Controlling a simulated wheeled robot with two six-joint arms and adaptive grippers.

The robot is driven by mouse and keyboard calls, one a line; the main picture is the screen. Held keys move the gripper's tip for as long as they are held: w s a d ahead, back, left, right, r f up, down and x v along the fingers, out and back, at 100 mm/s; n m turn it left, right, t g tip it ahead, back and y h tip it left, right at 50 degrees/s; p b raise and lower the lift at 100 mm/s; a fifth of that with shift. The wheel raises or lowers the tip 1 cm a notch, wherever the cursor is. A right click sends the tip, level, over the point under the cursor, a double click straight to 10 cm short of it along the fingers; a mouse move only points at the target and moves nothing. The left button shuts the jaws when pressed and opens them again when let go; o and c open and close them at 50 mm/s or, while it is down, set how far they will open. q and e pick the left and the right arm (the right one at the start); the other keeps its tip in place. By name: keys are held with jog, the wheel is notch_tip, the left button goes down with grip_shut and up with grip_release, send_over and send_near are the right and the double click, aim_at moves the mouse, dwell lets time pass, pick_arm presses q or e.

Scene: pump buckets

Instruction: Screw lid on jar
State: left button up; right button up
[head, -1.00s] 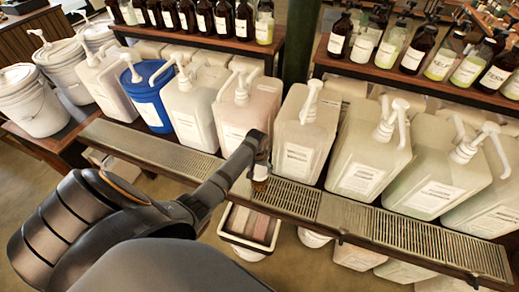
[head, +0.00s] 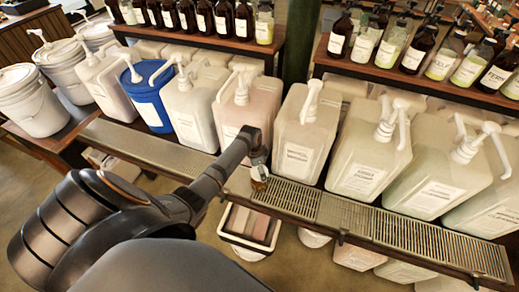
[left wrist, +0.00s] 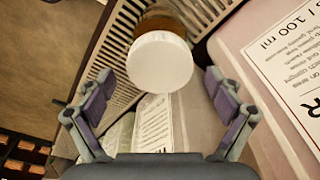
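A small amber jar (head: 260,185) stands on the metal drip grate in front of the large pump jugs. In the left wrist view the round white lid (left wrist: 160,62) covers its top, and part of the amber jar (left wrist: 160,22) shows beyond it. I cannot tell whether the lid is threaded on or only resting. My left gripper (head: 257,156) is just above and behind the jar. In the left wrist view its fingers (left wrist: 162,108) are spread wide and empty, with the lid ahead of and between them, apart from both. My right gripper is not in view.
Large pump jugs (head: 306,150) and a blue bucket (head: 150,100) line the back of the drip grate (head: 430,241). White buckets (head: 38,105) stand at left. Brown bottles (head: 224,22) fill the upper shelves. A crate (head: 248,228) sits below the grate.

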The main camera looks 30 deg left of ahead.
pick_arm(q)
jog(key=shift+r, duration=0.1)
notch_tip(320, 180, up, 12)
jog(key=s+a, duration=0.1)
jog(key=shift+s, duration=0.2)
jog(key=shift+s, duration=0.1)
dwell(0.3)
